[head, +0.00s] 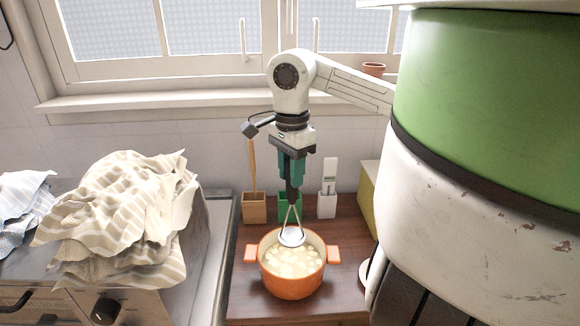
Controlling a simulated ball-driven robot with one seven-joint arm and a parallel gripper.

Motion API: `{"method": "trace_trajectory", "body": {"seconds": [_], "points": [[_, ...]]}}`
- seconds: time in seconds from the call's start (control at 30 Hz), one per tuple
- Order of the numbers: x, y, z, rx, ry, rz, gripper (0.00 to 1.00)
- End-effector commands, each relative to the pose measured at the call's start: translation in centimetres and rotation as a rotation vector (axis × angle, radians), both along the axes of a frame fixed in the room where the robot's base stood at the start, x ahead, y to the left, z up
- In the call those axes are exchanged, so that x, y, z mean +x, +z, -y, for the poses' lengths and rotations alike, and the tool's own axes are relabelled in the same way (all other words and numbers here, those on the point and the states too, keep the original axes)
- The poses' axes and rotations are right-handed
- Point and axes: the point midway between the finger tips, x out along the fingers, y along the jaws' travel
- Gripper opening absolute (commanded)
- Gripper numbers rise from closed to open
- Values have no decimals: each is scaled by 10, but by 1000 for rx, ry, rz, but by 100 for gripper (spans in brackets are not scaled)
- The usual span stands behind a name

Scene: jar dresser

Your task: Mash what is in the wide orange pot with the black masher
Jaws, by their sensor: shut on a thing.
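The wide orange pot (291,284) stands on a dark wooden top and has an orange handle on each side. Pale yellow chunks (292,263) lie in it. My gripper (291,182) points down above the pot, its teal fingers shut on the black handle of the masher (292,236). The masher hangs upright, its metal arms spreading to a round head at the back part of the pot opening. I cannot tell whether the head touches the chunks.
Striped cloths (120,220) are heaped on the appliance (160,300) at left. A yellow box (367,190) stands at right. A window sill runs behind.

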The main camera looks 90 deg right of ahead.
Motion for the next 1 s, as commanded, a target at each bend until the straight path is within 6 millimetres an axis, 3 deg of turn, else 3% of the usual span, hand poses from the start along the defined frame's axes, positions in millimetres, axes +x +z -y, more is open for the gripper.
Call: {"method": "trace_trajectory", "body": {"seconds": [0.4,1.0], "points": [[0,-41,0,-1,2,-1,0],[0,-87,0,-1,1,-1,0]]}}
